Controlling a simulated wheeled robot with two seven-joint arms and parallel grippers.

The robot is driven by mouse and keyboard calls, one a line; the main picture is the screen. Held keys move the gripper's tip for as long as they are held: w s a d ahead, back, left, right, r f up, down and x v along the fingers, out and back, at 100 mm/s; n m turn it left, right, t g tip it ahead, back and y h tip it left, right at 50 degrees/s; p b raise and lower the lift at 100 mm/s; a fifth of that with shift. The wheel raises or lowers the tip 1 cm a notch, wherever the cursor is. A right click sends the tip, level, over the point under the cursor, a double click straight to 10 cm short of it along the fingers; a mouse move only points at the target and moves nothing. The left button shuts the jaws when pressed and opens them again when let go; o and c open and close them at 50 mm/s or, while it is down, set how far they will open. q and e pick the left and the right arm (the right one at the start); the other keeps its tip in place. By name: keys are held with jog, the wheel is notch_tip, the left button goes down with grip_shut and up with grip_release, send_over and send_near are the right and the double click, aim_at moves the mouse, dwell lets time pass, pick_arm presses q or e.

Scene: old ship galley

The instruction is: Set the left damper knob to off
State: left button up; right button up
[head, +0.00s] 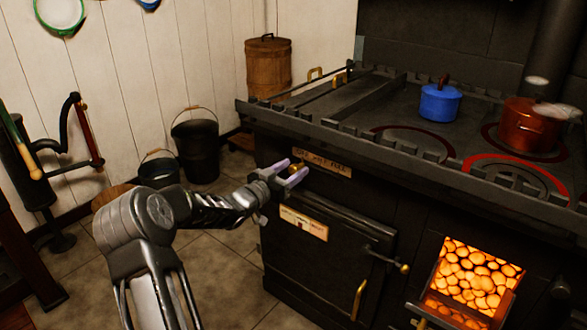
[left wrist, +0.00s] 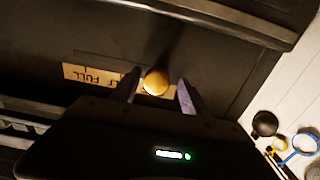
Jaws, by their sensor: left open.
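The left damper knob (head: 297,167) is a small brass ball on the upper front of the black stove, at the left end of a tan label plate (head: 323,163). In the left wrist view the knob (left wrist: 155,82) sits between the two fingers of my left gripper (left wrist: 157,92). In the head view my left gripper (head: 286,172) reaches the stove front, its pale purple fingers open on either side of the knob. I cannot tell whether a finger touches it. The plate's lettering is partly hidden; "FULL" shows in the left wrist view. My right gripper is not in view.
The black stove (head: 400,200) has a toothed rail along its top edge. A blue pot (head: 440,102) and a copper pot (head: 530,125) stand on top. A lower label (head: 304,223), a door handle and a glowing firebox (head: 475,275) are below. Buckets (head: 196,148) stand left on the floor.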

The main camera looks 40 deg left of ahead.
pick_arm(q)
jog(key=s, duration=0.6)
jog(key=shift+s+p, duration=0.35)
jog(key=shift+s, duration=0.05)
